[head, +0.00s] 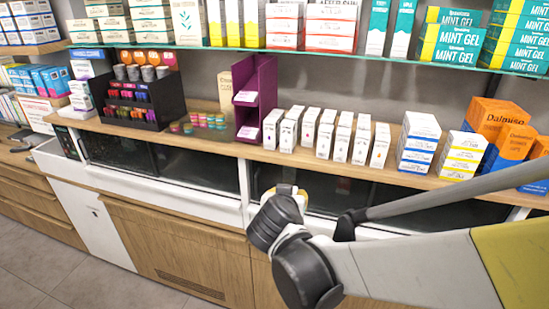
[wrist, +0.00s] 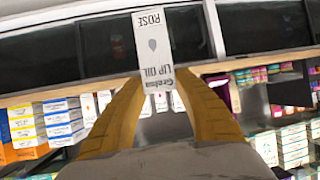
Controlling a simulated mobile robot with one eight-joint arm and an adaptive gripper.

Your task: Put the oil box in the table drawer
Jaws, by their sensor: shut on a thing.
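The oil box (wrist: 152,48) is a small white carton printed "LIP OIL" and "ROSE". In the wrist view it is held between the two tan fingers of my gripper (wrist: 156,82), its lettering upside down. The box sticks out past the fingertips, in front of dark panels. In the head view my wrist hides most of the fingers and I cannot make out the box clearly. Below the counter top are dark-fronted compartments (head: 200,170) in a white frame, with wooden fronts (head: 180,250) under them. I cannot tell which is the table drawer, and none looks clearly open.
A row of small white boxes (head: 342,137) stands on the counter behind my arm. A purple stand (head: 266,92) and a black display (head: 140,103) are to its left, orange boxes (head: 500,128) to its right. A glass shelf (head: 330,55) runs above. The floor (head: 70,280) at lower left is clear.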

